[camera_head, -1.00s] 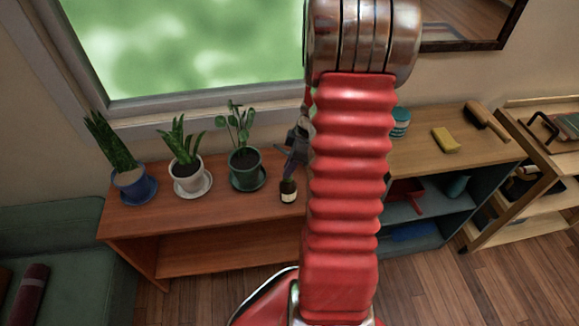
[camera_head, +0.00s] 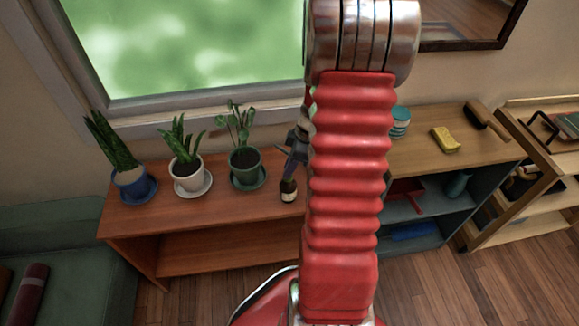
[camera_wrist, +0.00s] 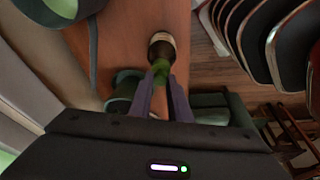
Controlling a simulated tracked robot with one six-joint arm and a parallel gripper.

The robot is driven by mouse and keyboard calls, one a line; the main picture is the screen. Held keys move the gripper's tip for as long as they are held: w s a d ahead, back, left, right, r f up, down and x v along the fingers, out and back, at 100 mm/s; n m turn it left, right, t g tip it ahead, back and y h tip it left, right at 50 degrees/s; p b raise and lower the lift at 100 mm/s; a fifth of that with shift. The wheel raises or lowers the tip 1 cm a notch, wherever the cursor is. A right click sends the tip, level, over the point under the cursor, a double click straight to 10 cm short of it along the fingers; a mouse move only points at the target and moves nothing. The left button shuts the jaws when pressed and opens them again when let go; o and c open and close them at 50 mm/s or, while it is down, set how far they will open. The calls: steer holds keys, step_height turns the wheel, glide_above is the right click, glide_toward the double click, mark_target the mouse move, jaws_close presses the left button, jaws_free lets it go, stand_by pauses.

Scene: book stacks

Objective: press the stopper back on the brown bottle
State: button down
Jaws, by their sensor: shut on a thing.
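The brown bottle (camera_head: 288,192) with a pale label stands upright near the front edge of the red-brown shelf (camera_head: 240,213), right of the potted plants. In the wrist view the bottle (camera_wrist: 163,50) lies just beyond my fingertips. My gripper (camera_head: 289,171) is directly above the bottle, partly hidden by my red arm. In the wrist view my gripper (camera_wrist: 163,80) is shut on a small green stopper (camera_wrist: 161,67). The stopper lines up with the bottle's neck and appears to meet it. I cannot tell whether it is seated.
Several potted plants stand left of the bottle; the dark green pot (camera_head: 245,166) is nearest. Right of my arm, another shelf holds a yellow sponge (camera_head: 445,141), a brush (camera_head: 487,120) and a teal-banded round thing (camera_head: 400,121). The shelf front beside the bottle is clear.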

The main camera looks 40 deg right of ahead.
stand_by(0.3)
steer(key=c, duration=1.6)
jaws_free()
steer(key=shift+o, duration=0.3)
steer(key=o, duration=0.4)
steer(key=shift+o, duration=0.2)
steer(key=shift+r, duration=0.1)
steer(key=shift+r, duration=3.4)
jaws_close()
